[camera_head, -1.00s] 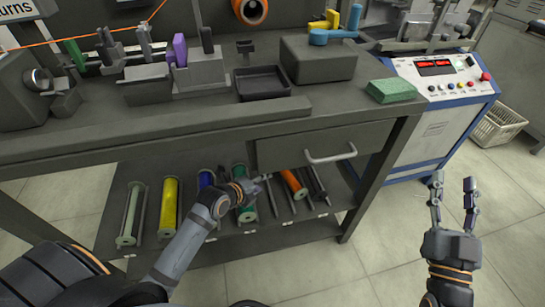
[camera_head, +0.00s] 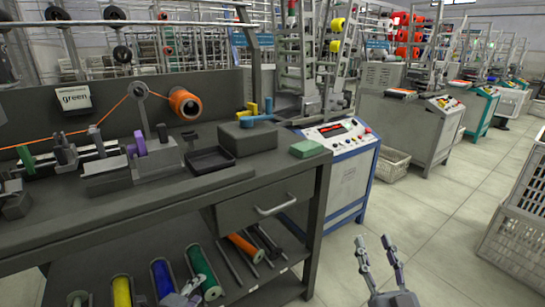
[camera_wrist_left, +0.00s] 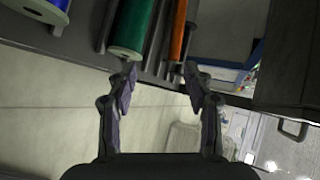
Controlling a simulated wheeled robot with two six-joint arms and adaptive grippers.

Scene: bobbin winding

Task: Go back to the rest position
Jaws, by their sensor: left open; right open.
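My left gripper (camera_head: 190,292) is low at the front of the bench's lower shelf, by the end of the green bobbin (camera_head: 202,272). In the left wrist view my left gripper (camera_wrist_left: 160,80) is open and empty, with the green bobbin (camera_wrist_left: 132,30) just beyond the left finger and the orange bobbin (camera_wrist_left: 178,32) beyond the gap. My right gripper (camera_head: 376,245) is open and empty over the floor, right of the bench. A blue bobbin (camera_head: 163,278), a yellow bobbin (camera_head: 122,290) and the orange bobbin (camera_head: 245,247) also lie on the shelf.
The dark workbench (camera_head: 120,220) carries a winding fixture with a purple part (camera_head: 140,143), a black tray (camera_head: 210,160) and a green block (camera_head: 306,149). A drawer handle (camera_head: 276,206) sticks out in front.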

